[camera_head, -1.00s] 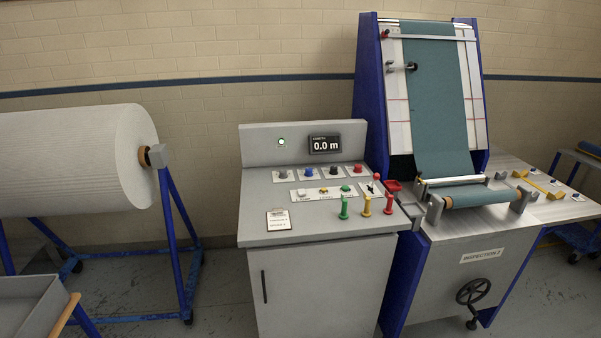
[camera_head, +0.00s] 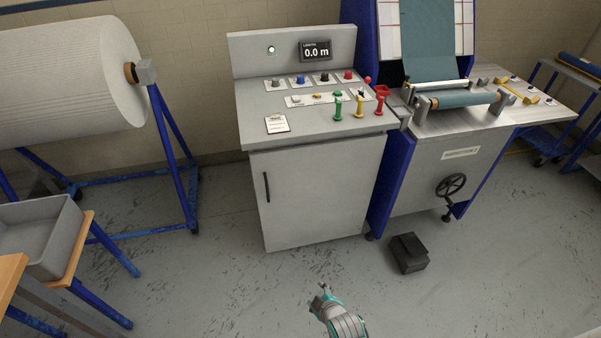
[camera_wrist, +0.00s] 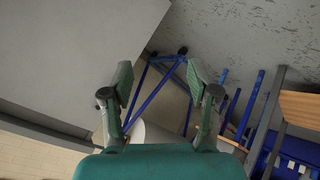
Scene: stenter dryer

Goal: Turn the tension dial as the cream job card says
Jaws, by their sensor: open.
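The grey control console (camera_head: 319,205) stands at the centre of the head view. A pale card (camera_head: 277,124) lies at the left of its sloped top; its writing is too small to read. Behind it is a row of small knobs: grey (camera_head: 276,85), blue (camera_head: 301,80), black (camera_head: 324,77) and red (camera_head: 348,75). Their labels are unreadable, so I cannot tell which is the tension dial. My gripper (camera_wrist: 160,88) is open and empty in the wrist view. In the head view, part of my teal and grey arm shows low in front of the console, well below its top.
Green (camera_head: 338,105), yellow (camera_head: 360,105) and red (camera_head: 380,101) upright handles stand at the console's right. The inspection machine (camera_head: 440,165) adjoins on the right, with a black block (camera_head: 408,253) on the floor. A white roll (camera_head: 65,75) stands left. Floor before the console is clear.

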